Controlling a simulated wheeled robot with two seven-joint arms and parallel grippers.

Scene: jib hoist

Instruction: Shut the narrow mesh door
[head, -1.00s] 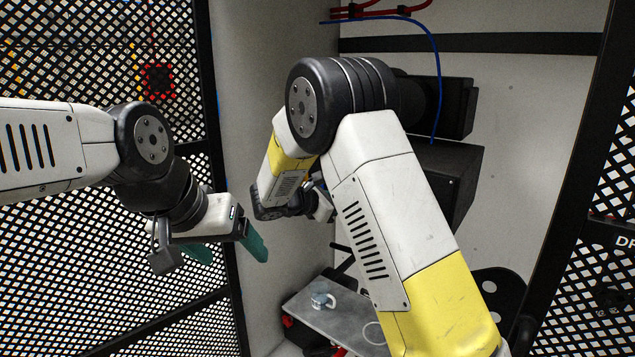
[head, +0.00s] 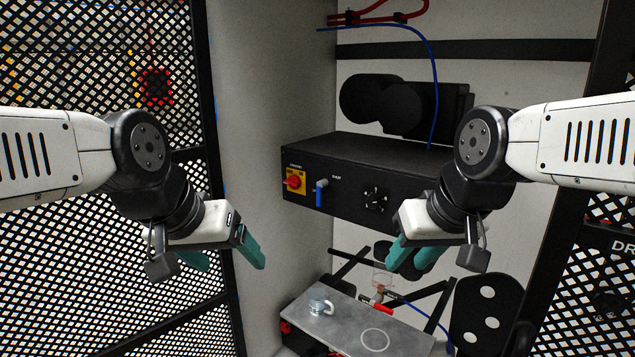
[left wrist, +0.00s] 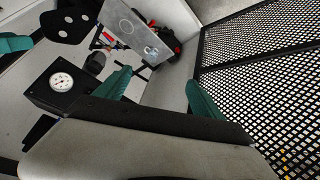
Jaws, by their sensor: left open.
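A black-framed mesh panel (head: 90,230) fills the left of the head view, and another mesh panel (head: 592,300), partly cut off, stands at the right edge. I cannot tell for certain which is the narrow door. Both stand to the sides of the open white cabinet. My left gripper (head: 228,260) is open and empty, in front of the left panel near its frame edge. The left wrist view shows its teal fingers apart (left wrist: 158,88) with mesh (left wrist: 265,80) to the right. My right gripper (head: 408,260) looks open and empty, in front of the cabinet opening.
Inside the cabinet (head: 265,120) a black control box (head: 350,165) carries a red knob and a blue lever. A grey metal plate (head: 345,325) below holds a small shackle-like part (head: 320,303). A blue cable (head: 437,80) hangs above. Room between my grippers is clear.

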